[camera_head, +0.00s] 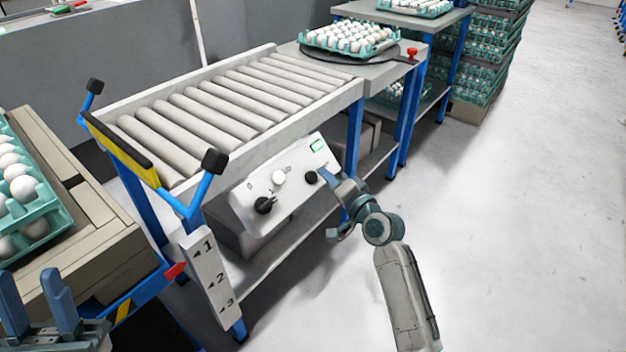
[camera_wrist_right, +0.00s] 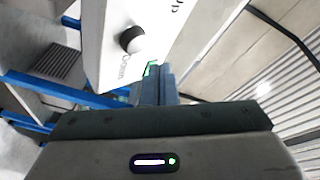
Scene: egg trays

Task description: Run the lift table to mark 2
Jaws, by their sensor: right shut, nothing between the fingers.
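The lift table (camera_head: 112,232) stands at the left with a teal egg tray (camera_head: 50,212) on top. Its red pointer (camera_head: 175,271) is beside the mark plate (camera_head: 208,275) numbered 1, 2, 3, and looks level with the space between 1 and 2. The control box (camera_head: 290,190) has a dark rotary knob (camera_head: 264,205), a white knob, a black knob (camera_head: 311,177) and a green-lit display (camera_head: 318,146). My right gripper (camera_head: 326,176) is shut and empty, close beside the black knob; contact is unclear. In the wrist view the black knob (camera_wrist_right: 131,40) has "Up" and "Down" lettering. My left gripper (camera_head: 30,305) is open.
A roller conveyor (camera_head: 215,105) runs above the control box towards a turntable (camera_head: 385,54) carrying an egg tray. Blue bumper bars (camera_head: 190,205) stand at the conveyor's near end. Stacked egg trays are at the back. The floor to the right is clear.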

